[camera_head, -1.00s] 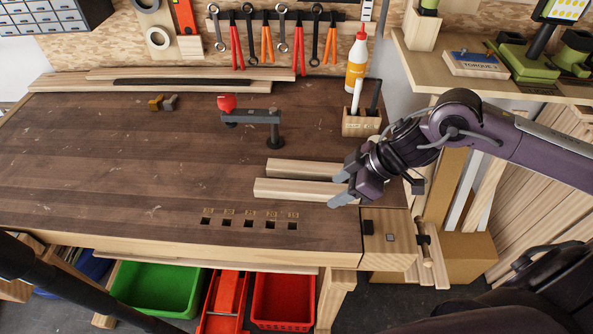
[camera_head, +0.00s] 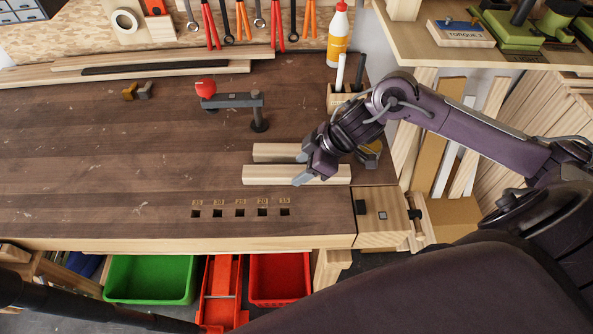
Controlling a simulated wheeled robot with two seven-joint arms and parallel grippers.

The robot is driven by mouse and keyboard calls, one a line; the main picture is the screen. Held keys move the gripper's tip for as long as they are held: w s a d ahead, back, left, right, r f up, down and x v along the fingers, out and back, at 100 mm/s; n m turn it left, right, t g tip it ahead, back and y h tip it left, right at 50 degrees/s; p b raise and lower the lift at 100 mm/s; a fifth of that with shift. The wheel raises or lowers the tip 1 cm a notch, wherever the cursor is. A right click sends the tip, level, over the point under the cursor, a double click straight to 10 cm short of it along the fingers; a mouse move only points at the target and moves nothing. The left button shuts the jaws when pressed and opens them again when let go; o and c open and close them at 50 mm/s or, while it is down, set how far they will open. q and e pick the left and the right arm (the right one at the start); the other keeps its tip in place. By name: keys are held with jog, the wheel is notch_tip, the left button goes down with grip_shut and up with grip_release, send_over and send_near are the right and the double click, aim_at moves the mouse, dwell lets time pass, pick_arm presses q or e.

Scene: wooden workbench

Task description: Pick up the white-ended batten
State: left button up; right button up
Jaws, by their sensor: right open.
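Two pale wooden battens lie side by side on the dark workbench: a nearer batten (camera_head: 268,174) and a farther batten (camera_head: 275,151). I cannot make out a white end on either; their right parts are partly hidden by my right gripper and arm. My right gripper (camera_head: 301,168) is open over the right half of the nearer batten, one finger at its near side and the other toward the gap between the two battens. I cannot tell whether it touches the wood. My left gripper is not in view.
A black clamp-like holder (camera_head: 232,101) with a red knob stands behind the battens. A wooden pen block (camera_head: 343,98) and a glue bottle (camera_head: 339,38) are at the back right. Numbered square holes (camera_head: 240,212) lie in front.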

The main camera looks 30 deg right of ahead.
jog(key=shift+x, duration=0.75)
jog(key=c, duration=0.8)
jog(key=shift+c, duration=0.5)
jog(key=shift+r, duration=0.15)
